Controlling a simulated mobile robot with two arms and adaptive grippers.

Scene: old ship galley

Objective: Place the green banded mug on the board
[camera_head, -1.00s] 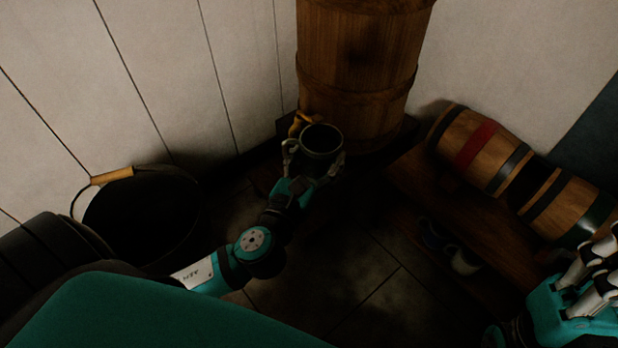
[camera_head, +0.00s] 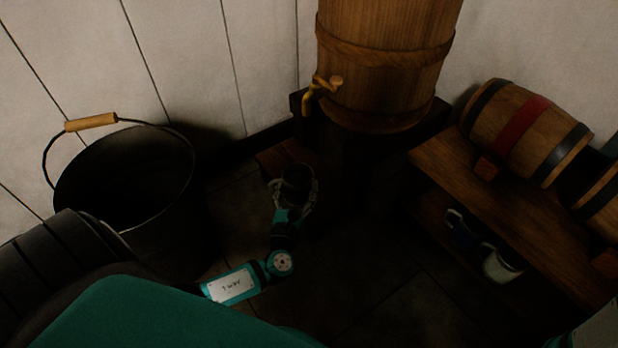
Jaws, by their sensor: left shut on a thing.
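A dark mug (camera_head: 298,174) is in my left gripper (camera_head: 296,196), whose fingers are shut around its body. The mug is upright, with its open rim facing up. It is too dark to make out its green colour or a band. A brown wooden board (camera_head: 272,160) lies low beneath the barrel's tap, just behind and left of the mug. The mug overlaps it in the picture, and I cannot tell whether they touch. Only a sliver of my right arm shows at the lower right corner; its fingers are out of view.
A large upright barrel (camera_head: 385,75) with a brass tap (camera_head: 318,92) stands on a dark stand behind the mug. A black bucket (camera_head: 130,185) is at left. At right, a wooden rack (camera_head: 500,195) bears small casks (camera_head: 520,125), with a blue mug (camera_head: 461,230) and a white mug (camera_head: 502,264) below.

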